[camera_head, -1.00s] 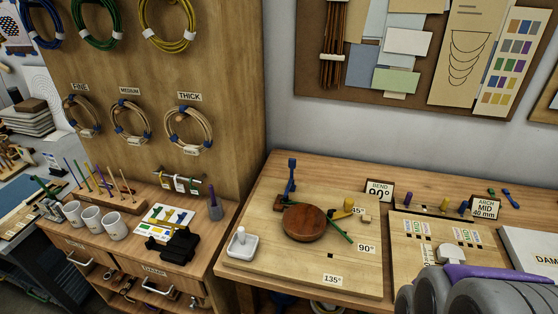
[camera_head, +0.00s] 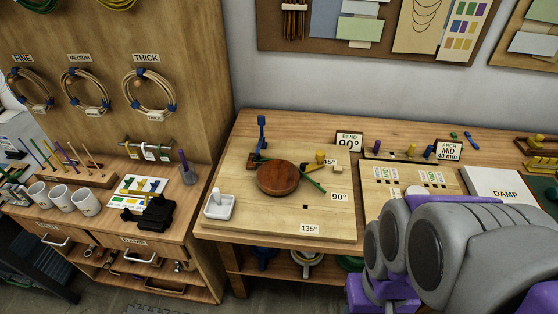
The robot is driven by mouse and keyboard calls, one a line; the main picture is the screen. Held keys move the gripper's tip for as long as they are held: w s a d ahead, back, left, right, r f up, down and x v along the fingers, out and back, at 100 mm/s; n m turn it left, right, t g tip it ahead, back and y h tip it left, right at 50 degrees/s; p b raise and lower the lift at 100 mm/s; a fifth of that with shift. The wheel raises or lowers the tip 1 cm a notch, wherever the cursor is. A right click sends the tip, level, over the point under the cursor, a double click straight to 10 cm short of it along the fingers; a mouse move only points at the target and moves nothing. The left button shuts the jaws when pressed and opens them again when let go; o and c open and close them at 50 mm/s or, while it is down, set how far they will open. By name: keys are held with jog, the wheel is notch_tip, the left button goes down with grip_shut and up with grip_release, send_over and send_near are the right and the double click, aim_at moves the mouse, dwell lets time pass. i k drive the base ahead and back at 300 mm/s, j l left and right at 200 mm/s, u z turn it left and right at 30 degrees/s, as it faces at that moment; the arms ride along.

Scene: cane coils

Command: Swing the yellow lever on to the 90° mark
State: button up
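The bending board (camera_head: 232,168) lies on the bench with a round dark wooden disc (camera_head: 278,178) on it. The yellow lever (camera_head: 319,157) is at the disc's upper right, close to the 45° label (camera_head: 329,162). The 90° label (camera_head: 339,197) is to the right of the disc, and the 135° label (camera_head: 311,229) is near the front edge. A thin green cane (camera_head: 312,183) runs past the disc's right side. A blue upright piece (camera_head: 262,134) stands behind the disc. My gripper is not in view; my grey and purple arm fills the lower right.
A sign (camera_head: 349,141) reads BEND 90°. A white dish (camera_head: 219,206) sits at the board's left front corner. A second board (camera_head: 380,176) with pegs and a DAMP tray (camera_head: 502,186) are to the right, partly behind my arm.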

aim_at(320, 157)
jog(key=i+j, duration=0.15)
jog(key=i, duration=0.35)
jog(key=i+j+z, duration=0.15)
jog(key=i, duration=0.3)
